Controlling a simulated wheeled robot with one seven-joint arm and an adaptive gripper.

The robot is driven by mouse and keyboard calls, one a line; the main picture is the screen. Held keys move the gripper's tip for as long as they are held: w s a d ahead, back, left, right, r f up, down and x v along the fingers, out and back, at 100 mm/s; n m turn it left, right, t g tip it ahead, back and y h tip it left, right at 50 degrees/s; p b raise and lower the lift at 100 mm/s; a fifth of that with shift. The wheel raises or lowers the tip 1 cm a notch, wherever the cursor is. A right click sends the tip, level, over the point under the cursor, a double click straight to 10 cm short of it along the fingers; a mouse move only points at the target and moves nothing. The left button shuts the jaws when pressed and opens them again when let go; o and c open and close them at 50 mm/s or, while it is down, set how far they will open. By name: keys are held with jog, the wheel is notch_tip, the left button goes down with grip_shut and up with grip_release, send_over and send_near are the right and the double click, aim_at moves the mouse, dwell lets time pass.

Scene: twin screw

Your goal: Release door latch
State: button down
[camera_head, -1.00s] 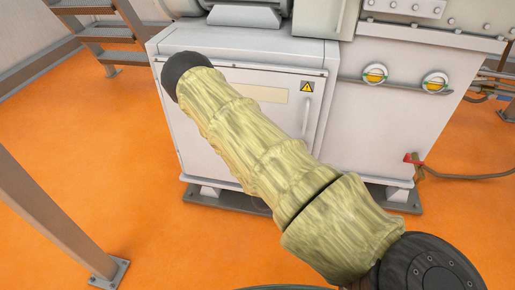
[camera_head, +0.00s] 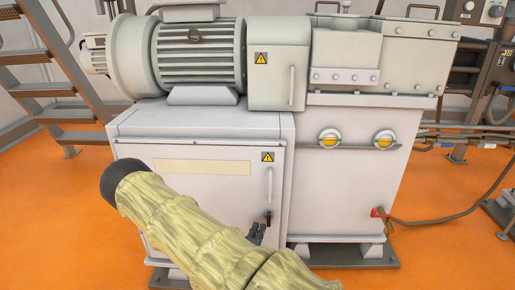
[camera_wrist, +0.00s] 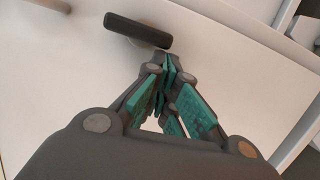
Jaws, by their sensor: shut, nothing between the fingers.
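The door latch (camera_wrist: 138,30) is a black bar-shaped handle on a pale round base in the wrist view. It lies across the panel just beyond my fingertips. In the head view the latch (camera_head: 268,217) is a small dark piece below the door's vertical white handle (camera_head: 269,186). The white cabinet door (camera_head: 212,187) looks shut. My gripper (camera_wrist: 171,66) is shut and empty, its fingertips close together just below the latch bar. Whether they touch it is unclear. In the head view my gripper (camera_head: 258,230) shows beside the latch, lower left of it.
My sleeved arm hides the door's lower left. A motor (camera_head: 197,52) and grey housings stand above the cabinet. Two round yellow gauges (camera_head: 330,138) are on the panel to the right. Metal stairs (camera_head: 50,90) stand at left. Orange floor (camera_head: 45,200) is open at left.

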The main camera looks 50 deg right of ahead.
jog(key=w+a, duration=0.2)
jog(key=w, duration=0.1)
jog(key=shift+w+a, duration=0.2)
jog(key=shift+a, duration=0.15)
jog(key=v, duration=0.9)
jog(key=shift+s+a+p, duration=0.2)
jog(key=shift+a+p, duration=0.1)
jog(key=shift+p, duration=0.1)
